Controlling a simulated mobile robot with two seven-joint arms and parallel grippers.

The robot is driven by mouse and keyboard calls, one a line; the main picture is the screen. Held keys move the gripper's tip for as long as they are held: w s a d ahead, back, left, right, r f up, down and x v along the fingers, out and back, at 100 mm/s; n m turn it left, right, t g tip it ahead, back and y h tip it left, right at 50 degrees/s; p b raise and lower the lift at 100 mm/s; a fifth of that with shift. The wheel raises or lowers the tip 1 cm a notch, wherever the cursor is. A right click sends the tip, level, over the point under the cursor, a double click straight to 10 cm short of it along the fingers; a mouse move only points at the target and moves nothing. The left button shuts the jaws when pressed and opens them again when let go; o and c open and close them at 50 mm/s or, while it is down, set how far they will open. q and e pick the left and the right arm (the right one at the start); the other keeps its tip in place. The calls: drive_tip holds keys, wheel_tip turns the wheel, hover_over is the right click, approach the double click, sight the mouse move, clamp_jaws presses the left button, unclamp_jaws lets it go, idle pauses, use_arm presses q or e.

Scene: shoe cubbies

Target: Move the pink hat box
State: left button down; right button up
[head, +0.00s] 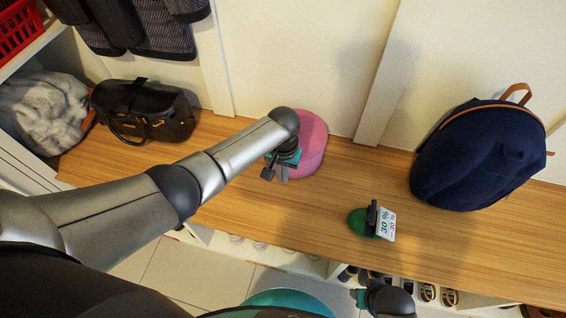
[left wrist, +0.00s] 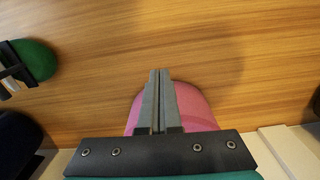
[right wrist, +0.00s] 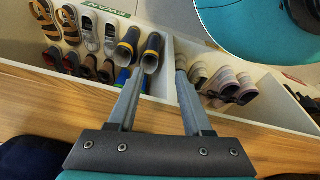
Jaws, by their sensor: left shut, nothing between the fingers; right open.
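The pink hat box (head: 313,142) is round and stands on the wooden bench top against the back wall, partly hidden by my left arm. It also shows in the left wrist view (left wrist: 198,108), behind the fingers. My left gripper (head: 273,174) is shut and empty, at the near left side of the box; I cannot tell whether it touches it. Its closed fingers show in the left wrist view (left wrist: 160,73). My right gripper (right wrist: 159,78) is open and empty, over the bench's front edge above the shoe cubbies. In the head view it is low, right of centre.
A black handbag (head: 143,112) and grey furry item (head: 42,112) lie left on the bench (head: 235,205). A navy backpack (head: 478,155) stands right. A green round item with a sale sign (head: 385,222) sits near the front edge. Shoes (right wrist: 105,40) fill cubbies below.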

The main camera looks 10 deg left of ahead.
use_arm(q)
drive_tip(key=shift+r+p, duration=1.1)
drive_tip(key=shift+r, duration=0.8)
use_arm(e)
drive_tip(key=shift+s+d+f, duration=0.4)
drive_tip(key=shift+s+f, duration=0.05)
drive_tip(key=shift+f, duration=0.25)
drive_tip(key=shift+s+d+f, duration=0.4)
drive_tip(key=shift+s+f, duration=0.05)
drive_tip(key=shift+f, duration=0.2)
drive_tip(key=shift+s+d+f, duration=0.4)
drive_tip(key=shift+s+f, duration=0.05)
drive_tip(key=shift+f, duration=0.25)
